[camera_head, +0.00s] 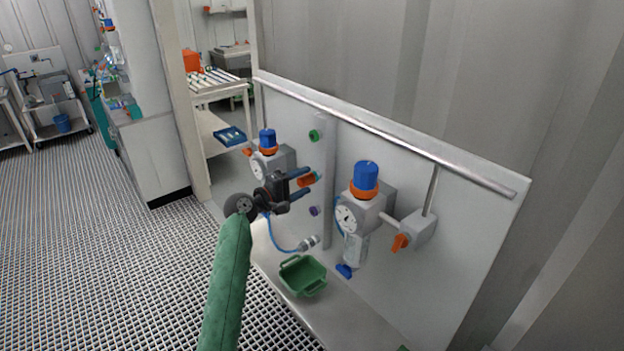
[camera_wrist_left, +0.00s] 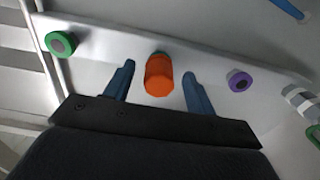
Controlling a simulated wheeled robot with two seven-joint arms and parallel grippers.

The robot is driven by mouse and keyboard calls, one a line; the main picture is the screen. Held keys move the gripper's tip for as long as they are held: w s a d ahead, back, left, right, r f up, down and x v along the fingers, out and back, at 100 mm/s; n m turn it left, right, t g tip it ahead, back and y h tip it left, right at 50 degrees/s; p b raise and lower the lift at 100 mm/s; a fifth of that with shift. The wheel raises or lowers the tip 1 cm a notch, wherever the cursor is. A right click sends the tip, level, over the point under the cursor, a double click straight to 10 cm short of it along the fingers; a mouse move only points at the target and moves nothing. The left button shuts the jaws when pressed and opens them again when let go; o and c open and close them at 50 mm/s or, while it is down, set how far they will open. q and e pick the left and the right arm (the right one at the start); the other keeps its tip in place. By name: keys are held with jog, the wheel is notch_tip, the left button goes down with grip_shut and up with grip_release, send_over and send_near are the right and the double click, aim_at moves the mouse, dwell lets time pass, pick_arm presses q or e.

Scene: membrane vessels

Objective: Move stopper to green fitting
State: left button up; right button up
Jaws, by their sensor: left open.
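In the head view three fittings sit in a column on the upright panel strip: the green fitting (camera_head: 314,135) at the top, an orange stopper (camera_head: 308,179) in the middle and a purple fitting (camera_head: 314,211) below. My left gripper (camera_head: 304,183) is open, its blue fingers pointing at the strip around the orange stopper. In the left wrist view the stopper (camera_wrist_left: 159,75) stands between the two open fingertips, with gaps on both sides. The green fitting (camera_wrist_left: 61,44) is at the left there, and the purple fitting (camera_wrist_left: 239,81) at the right. My right gripper is not in view.
Two gauge units with blue and orange caps flank the strip, the nearer one (camera_head: 365,205) at right. A blue hose (camera_head: 275,238) ends in a grey connector (camera_head: 308,243). A green bin (camera_head: 303,275) stands on the ledge (camera_head: 345,320) below. An orange-handled valve (camera_head: 410,236) is farther right.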

pick_arm(q)
jog(key=shift+w+d, duration=0.1)
jog(key=shift+d, duration=0.1)
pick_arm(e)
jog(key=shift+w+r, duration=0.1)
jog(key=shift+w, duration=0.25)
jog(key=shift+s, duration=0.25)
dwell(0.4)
pick_arm(q)
grip_shut()
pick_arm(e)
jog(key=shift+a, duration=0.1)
pick_arm(q)
jog(key=shift+a, duration=0.15)
jog(key=shift+v, duration=0.8)
